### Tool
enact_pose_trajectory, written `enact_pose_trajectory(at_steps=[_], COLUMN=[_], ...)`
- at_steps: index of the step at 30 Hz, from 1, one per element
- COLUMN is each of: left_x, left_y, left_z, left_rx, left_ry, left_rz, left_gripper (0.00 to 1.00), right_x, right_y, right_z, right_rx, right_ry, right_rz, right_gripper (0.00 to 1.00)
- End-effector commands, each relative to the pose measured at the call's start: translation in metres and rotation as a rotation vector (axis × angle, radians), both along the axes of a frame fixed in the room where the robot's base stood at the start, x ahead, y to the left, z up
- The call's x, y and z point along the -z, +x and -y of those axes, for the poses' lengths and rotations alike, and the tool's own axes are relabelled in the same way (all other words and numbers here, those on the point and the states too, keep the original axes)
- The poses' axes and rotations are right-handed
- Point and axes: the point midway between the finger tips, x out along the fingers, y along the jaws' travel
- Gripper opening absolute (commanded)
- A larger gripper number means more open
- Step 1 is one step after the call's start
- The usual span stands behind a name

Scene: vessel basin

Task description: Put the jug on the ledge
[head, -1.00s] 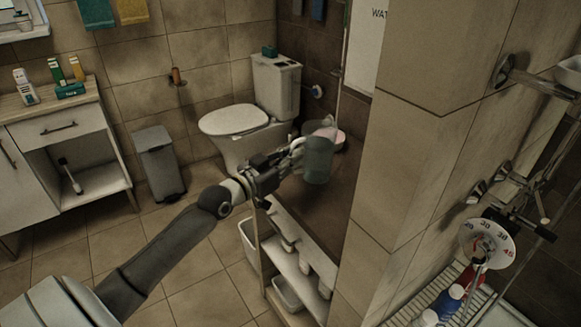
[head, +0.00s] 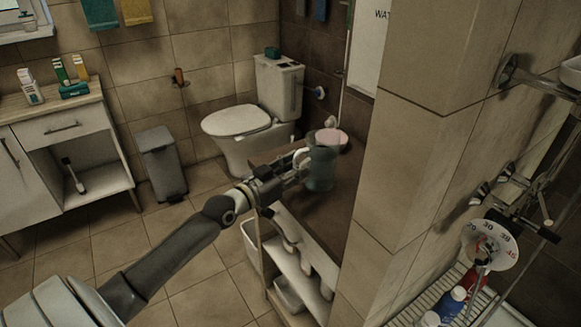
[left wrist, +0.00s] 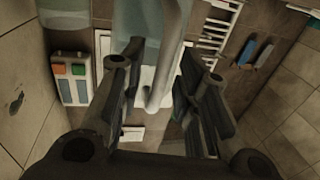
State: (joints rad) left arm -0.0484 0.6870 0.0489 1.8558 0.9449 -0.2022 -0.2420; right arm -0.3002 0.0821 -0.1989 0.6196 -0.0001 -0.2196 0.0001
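The jug (head: 322,168) is a see-through teal vessel with a pale handle. It stands upright on the dark brown top of the ledge (head: 340,205), next to the wall corner. My left gripper (head: 298,172) is on the handle side of the jug, low by the handle. In the left wrist view the fingers of my left gripper (left wrist: 163,78) are apart. The pale handle (left wrist: 168,55) of the jug shows between them, with a gap on both sides. My right gripper is not in view.
A pink-topped round container (head: 331,138) stands just behind the jug. The toilet (head: 238,122) is beyond the ledge. The tiled wall corner (head: 400,190) rises close on the right. Open shelves (head: 300,255) lie below the ledge top.

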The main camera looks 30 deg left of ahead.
Motion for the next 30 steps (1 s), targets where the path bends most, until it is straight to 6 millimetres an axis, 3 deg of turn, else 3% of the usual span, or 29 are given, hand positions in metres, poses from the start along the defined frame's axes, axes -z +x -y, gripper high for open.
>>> enact_pose_trajectory(at_steps=[7,30], left_x=[0.000,0.001], left_y=[-0.013,-0.104], left_z=[-0.003,-0.020], left_rx=[-0.001,0.000], left_ry=[0.001,0.002], left_rz=[-0.002,-0.003], left_gripper=[0.30,0.30], right_x=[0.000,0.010], right_y=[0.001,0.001], right_z=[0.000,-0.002], right_rx=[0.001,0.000], right_ry=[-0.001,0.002], right_rz=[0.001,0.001], right_gripper=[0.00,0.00])
